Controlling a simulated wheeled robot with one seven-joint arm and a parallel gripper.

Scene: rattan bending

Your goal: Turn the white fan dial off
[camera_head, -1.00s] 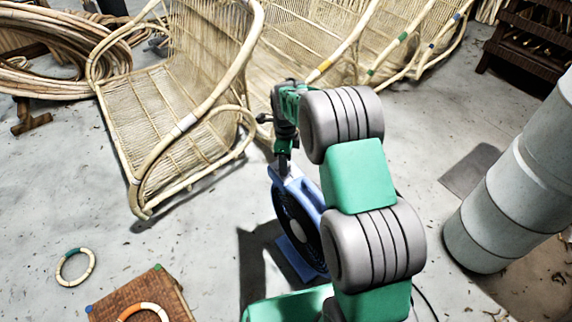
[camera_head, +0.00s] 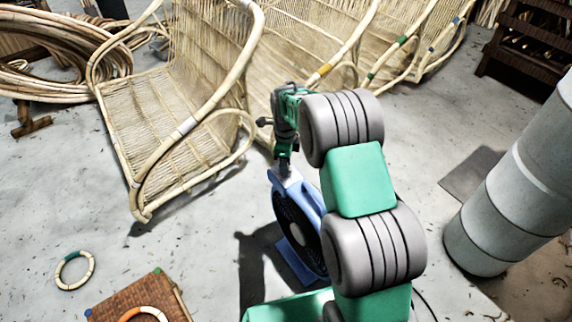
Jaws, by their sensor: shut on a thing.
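A blue fan (camera_head: 312,208) with a dark round grille stands on the floor in the middle of the head view, partly hidden behind my green and grey arm. My gripper (camera_head: 283,166) points down at the top of the fan's frame and touches or nearly touches it. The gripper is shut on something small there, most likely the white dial.
Rattan chairs (camera_head: 172,115) stand behind and left of the fan. A wicker box (camera_head: 128,302) and a ring (camera_head: 74,270) lie at the lower left. A thick grey pipe (camera_head: 505,205) and a dark rack (camera_head: 530,45) are at the right. Floor left of the fan is clear.

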